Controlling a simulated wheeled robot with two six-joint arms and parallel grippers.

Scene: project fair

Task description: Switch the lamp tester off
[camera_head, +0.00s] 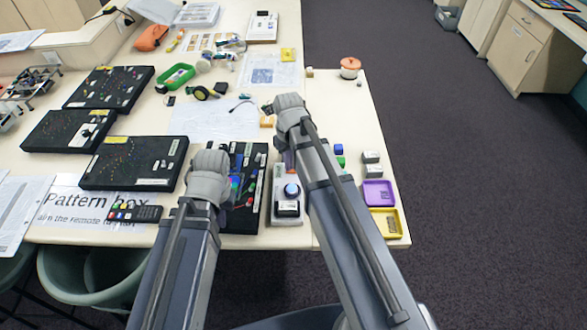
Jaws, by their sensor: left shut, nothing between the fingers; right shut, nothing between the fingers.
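My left gripper (232,190) is shut and empty, left of the box, over a black board. My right gripper (268,109) is shut and empty, beyond the box, near a small yellow-orange block.
A black board (242,218) with coloured parts lies left of the box. Purple (390,194) and yellow (398,231) trays and small blocks stand to the right. More black boards (98,172) and a remote (135,213) lie at left. White paper (200,120) lies mid-table.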

